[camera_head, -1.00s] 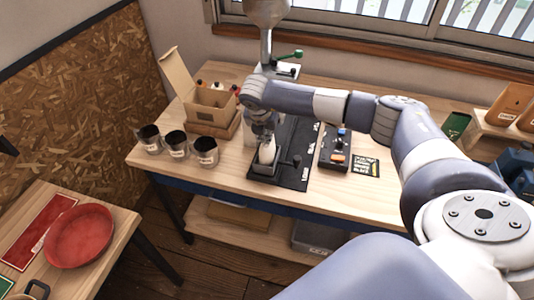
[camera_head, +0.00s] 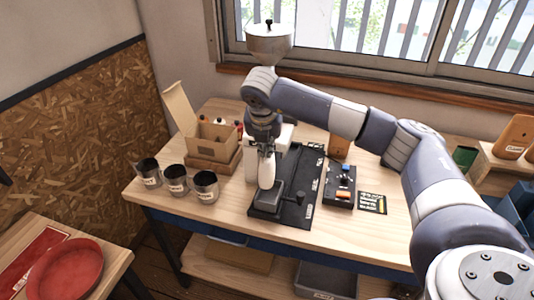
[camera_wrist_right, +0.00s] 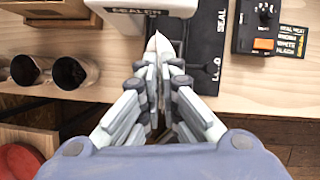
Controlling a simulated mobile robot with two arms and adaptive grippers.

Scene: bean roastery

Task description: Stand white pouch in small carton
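The white pouch (camera_head: 267,171) hangs upright under my right gripper (camera_head: 265,145), whose fingers are shut on its top. Its lower end is just above or at the small black tray (camera_head: 266,208) on the black mat; I cannot tell if they touch. In the right wrist view the pouch's pale pointed tip (camera_wrist_right: 158,43) shows beyond the closed-in fingers (camera_wrist_right: 160,68). The small carton (camera_head: 216,136), open with its flap raised, stands at the back left of the table. Its inside is mostly hidden. My left gripper is out of view.
Three dark-filled cups (camera_head: 176,180) stand in front of the carton. A black control box (camera_head: 340,188) and a label card (camera_head: 373,203) lie right of the mat. Bottles (camera_head: 238,128) show beside the carton.

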